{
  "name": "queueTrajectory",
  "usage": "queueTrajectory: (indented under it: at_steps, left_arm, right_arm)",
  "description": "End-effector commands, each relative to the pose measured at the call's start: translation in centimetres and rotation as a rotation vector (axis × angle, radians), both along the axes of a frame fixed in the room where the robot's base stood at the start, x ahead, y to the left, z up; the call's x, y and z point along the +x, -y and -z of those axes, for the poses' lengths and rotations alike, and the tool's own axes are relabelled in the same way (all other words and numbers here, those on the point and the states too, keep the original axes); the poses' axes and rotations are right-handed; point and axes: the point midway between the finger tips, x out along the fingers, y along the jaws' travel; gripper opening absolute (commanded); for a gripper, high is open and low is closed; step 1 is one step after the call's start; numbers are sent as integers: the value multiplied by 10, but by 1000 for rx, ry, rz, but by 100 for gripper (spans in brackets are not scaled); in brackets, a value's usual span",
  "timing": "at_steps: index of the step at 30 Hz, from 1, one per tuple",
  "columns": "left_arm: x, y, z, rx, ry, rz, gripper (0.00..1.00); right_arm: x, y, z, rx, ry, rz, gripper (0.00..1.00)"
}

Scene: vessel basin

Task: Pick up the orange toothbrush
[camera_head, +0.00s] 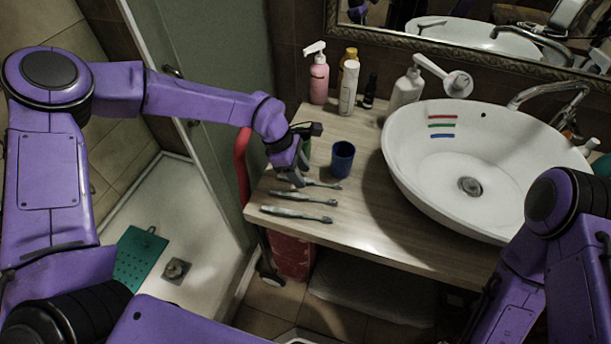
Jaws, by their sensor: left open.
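Three toothbrushes lie side by side near the left end of the wooden counter: a far toothbrush (324,184), a middle toothbrush (304,198) and a near toothbrush (297,214). They look greyish in this light, and I cannot tell which one is orange. My left gripper (291,181) points down at the handle end of the far toothbrush. It is open, and its fingers partly hide that handle. I cannot tell whether they touch it. My right arm shows at the lower right, but its gripper is not in view.
A blue cup (342,159) stands just right of my left gripper. A pink bottle (319,80), a white bottle (349,88) and a soap dispenser (405,92) stand along the wall. A white basin (420,185) fills the right side. The counter (365,215) is clear before it.

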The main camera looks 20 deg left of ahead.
Motion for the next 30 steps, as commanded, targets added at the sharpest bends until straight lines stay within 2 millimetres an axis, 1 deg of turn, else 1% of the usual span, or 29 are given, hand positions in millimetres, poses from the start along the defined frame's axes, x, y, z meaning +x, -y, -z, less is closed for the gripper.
queueTrajectory:
  at_steps: [1, 4, 15, 17, 18, 19, 20, 30]
  left_arm:
    - [0, 2, 4, 2, -1, -1, 46]
    - [1, 3, 11, 0, 1, -4, 46]
    - [0, 3, 13, 0, 1, -5, 46]
    - [1, 3, 12, 0, 2, -4, 26]
    - [1, 3, 12, 0, 2, -4, 13]
    - [1, 3, 12, 0, 2, -4, 3]
    - [1, 3, 12, 0, 2, -4, 0]
    - [1, 3, 10, 0, 2, -4, 0]
  right_arm:
    - [0, 0, -3, 0, 0, 0, 66]
    - [0, 0, -3, 0, 0, 0, 66]
    - [0, 0, -1, 0, 0, 0, 66]
    - [0, 0, -2, 0, 0, 0, 66]
    - [0, 0, -2, 0, 0, 0, 66]
    - [0, 0, -2, 0, 0, 0, 66]
    - [0, 0, -2, 0, 0, 0, 66]
    - [0, 0, -3, 0, 0, 0, 66]
